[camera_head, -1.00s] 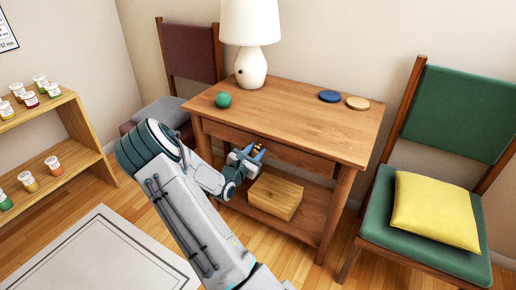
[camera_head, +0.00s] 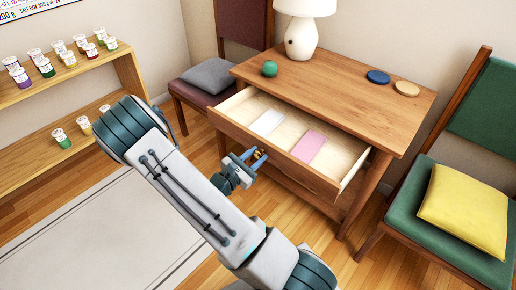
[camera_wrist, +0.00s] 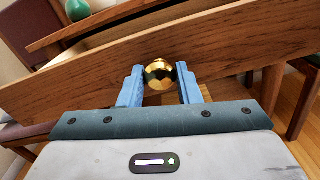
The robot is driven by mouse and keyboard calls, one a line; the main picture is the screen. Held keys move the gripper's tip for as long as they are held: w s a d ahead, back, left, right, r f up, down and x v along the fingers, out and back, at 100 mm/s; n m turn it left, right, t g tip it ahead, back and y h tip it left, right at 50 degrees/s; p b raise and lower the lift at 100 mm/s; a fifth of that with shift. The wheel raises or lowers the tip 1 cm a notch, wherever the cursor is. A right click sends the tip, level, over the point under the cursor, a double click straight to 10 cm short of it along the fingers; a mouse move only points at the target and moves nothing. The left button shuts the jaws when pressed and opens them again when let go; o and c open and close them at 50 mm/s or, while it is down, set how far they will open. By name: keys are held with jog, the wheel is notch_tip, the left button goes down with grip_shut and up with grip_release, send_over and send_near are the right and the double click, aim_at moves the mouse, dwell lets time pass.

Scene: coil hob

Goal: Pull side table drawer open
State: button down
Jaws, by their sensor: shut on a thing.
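The wooden side table (camera_head: 340,75) stands against the wall. Its drawer (camera_head: 277,153) is pulled well out, and its light inside is in view. A white item (camera_head: 267,122) and a pink item (camera_head: 309,146) lie flat in the drawer. My gripper (camera_head: 256,158) is at the middle of the drawer front. In the wrist view, its blue fingers (camera_wrist: 160,88) are on either side of the round brass knob (camera_wrist: 160,74), shut on it. The drawer front (camera_wrist: 230,60) appears tilted in that view.
A lamp (camera_head: 301,36), a green ball (camera_head: 270,68) and two discs (camera_head: 378,77) are on the tabletop. A green chair (camera_head: 462,243) with a yellow cushion (camera_head: 465,209) stands right. A shelf (camera_head: 60,83) with several jars is left. Floor before the table is partly clear.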

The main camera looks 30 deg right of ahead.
jog(key=shift+s+a, duration=0.25)
jog(key=shift+a, duration=0.25)
jog(key=c, duration=1.1)
grip_release()
jog(key=shift+o, duration=0.2)
jog(key=p+v, duration=0.1)
jog(key=v, duration=1.2)
jog(key=shift+a, duration=0.4)
jog(key=shift+s, duration=0.1)
